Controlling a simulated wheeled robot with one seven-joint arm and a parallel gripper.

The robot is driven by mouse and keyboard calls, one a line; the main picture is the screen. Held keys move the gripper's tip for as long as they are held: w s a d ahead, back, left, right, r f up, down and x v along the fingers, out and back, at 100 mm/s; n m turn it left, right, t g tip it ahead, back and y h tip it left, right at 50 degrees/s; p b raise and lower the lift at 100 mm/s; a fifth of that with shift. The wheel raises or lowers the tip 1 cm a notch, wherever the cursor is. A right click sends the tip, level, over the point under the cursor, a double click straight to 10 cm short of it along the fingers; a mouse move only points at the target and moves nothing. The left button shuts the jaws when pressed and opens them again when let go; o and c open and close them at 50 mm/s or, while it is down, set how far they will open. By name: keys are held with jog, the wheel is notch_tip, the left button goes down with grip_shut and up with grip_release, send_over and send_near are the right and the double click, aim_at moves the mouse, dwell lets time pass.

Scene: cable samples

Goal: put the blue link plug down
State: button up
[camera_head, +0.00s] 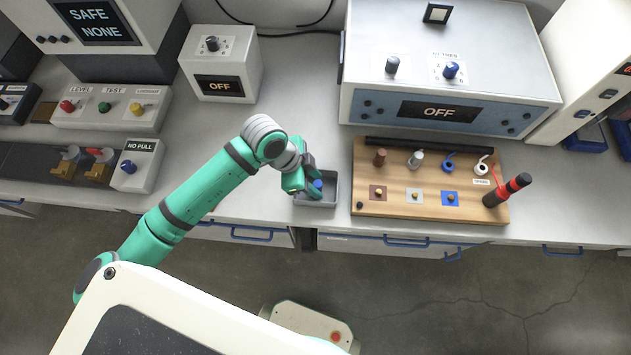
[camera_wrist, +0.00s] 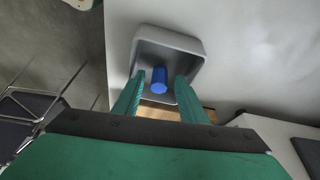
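The blue link plug (camera_wrist: 160,76) is a short blue cylinder inside a small grey tray (camera_wrist: 190,45). In the head view the plug (camera_head: 317,184) shows as a small blue spot in the tray (camera_head: 329,202), beside my fingers. My gripper (camera_wrist: 160,82) is at the tray with its two green fingers apart, one on each side of the plug. A gap shows between the plug and each finger. In the head view my gripper (camera_head: 305,180) partly covers the tray's left side. I cannot tell whether the plug touches the tray floor.
A wooden board (camera_head: 400,173) with several plugs and a red-and-black handled tool (camera_head: 507,190) lies right of the tray. A large instrument reading OFF (camera_head: 455,85) stands behind it. A white box (camera_head: 220,65) stands back left. The bench's front edge is just before the tray.

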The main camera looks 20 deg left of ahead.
jog(key=v, duration=1.1)
jog(key=shift+r, duration=0.3)
jog(key=shift+a, duration=0.1)
